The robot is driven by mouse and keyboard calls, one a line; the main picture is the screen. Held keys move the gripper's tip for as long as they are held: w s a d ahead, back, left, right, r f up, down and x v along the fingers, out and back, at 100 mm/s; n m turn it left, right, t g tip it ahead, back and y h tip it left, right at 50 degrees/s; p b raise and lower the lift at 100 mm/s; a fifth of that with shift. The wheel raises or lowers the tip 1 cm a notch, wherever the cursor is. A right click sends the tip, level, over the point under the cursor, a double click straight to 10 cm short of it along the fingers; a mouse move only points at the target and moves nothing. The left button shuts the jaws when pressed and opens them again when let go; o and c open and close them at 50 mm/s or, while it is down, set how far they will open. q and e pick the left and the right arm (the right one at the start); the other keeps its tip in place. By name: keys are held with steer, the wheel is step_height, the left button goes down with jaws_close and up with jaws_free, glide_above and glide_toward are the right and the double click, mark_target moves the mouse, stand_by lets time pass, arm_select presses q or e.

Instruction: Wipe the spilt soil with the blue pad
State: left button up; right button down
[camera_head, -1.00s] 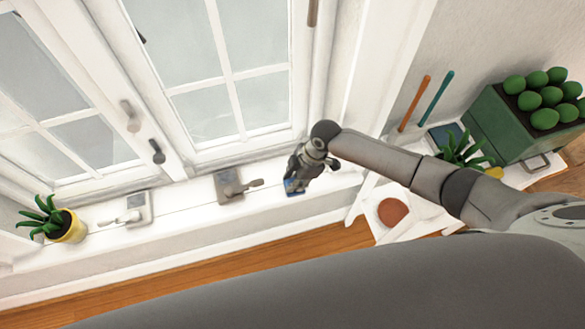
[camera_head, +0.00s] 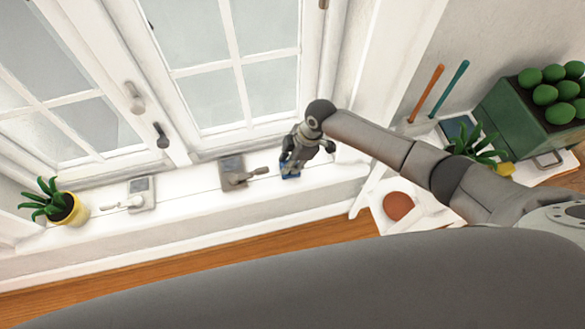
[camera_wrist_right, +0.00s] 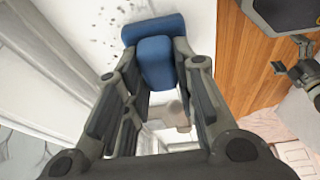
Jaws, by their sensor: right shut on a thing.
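The blue pad (camera_head: 290,171) is at the white window sill (camera_head: 185,198), right of the grey-plated handle. My right gripper (camera_head: 300,155) is shut on it from above. In the right wrist view the pad (camera_wrist_right: 156,62) sits between the fingertips, its broad face towards the sill; I cannot tell whether it touches. Dark soil specks (camera_wrist_right: 101,27) lie scattered on the sill just left of the pad in that view. In the head view the soil is too small or hidden. A dark jointed part at the wrist view's right edge looks like my left gripper (camera_wrist_right: 302,70); its fingers are unclear.
Window panes rise behind. A white stand with a terracotta round (camera_head: 398,206), another plant (camera_head: 474,145) and a green crate (camera_head: 505,117) are at right.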

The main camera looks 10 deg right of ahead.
steer(key=shift+w+d+f+b, duration=0.1)
steer(key=shift+w+b, duration=0.8)
steer(key=shift+w, duration=0.9)
steer(key=shift+w+b, duration=1.05)
steer(key=shift+b, duration=0.2)
steer(key=shift+w+b, duration=0.35)
steer(key=shift+w, duration=0.1)
steer(key=shift+r, duration=0.3)
